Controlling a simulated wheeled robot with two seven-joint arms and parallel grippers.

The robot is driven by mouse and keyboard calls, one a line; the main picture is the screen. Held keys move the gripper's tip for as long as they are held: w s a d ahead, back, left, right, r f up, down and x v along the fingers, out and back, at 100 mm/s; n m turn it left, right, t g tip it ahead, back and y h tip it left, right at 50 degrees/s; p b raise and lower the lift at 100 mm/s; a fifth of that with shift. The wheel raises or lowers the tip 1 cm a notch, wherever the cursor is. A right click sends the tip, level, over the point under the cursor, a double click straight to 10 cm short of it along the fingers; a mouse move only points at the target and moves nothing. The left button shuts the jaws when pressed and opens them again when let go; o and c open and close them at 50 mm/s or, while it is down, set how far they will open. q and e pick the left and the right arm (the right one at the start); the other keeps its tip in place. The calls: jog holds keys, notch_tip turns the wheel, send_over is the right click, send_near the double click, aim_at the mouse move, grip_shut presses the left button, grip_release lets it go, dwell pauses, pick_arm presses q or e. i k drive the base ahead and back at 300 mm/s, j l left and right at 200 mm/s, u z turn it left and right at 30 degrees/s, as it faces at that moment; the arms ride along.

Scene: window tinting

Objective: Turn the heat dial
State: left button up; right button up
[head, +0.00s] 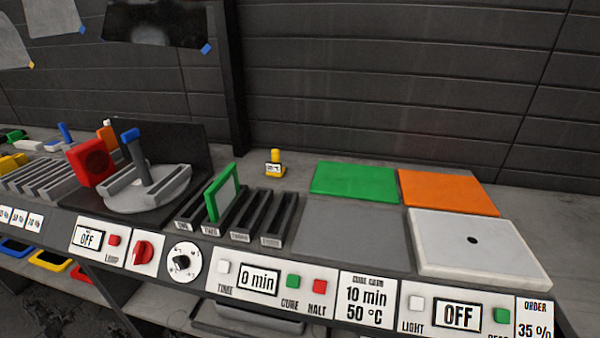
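On the front panel, a round white dial with a black knob (183,262) carries small marks around its rim, too small to read. Just left of it is a red rotary knob (142,251) on a white plate. No label reading heat is legible on either. Left of these, a display (88,238) reads OFF beside a red button (113,240) marked LAMP. A cure card (367,302) on the panel reads 10 min, 50 °C. Neither of my grippers is in view.
A timer display (258,281) reads 0 min, with green and red buttons beside it. Above the panel stand a red lamp-like block (91,163), a slotted rack (265,218) holding a green-framed piece (222,192), and green, orange and white pads. The space before the panel is clear.

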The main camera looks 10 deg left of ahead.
aim_at(181, 261)
jog(key=u, duration=1.35)
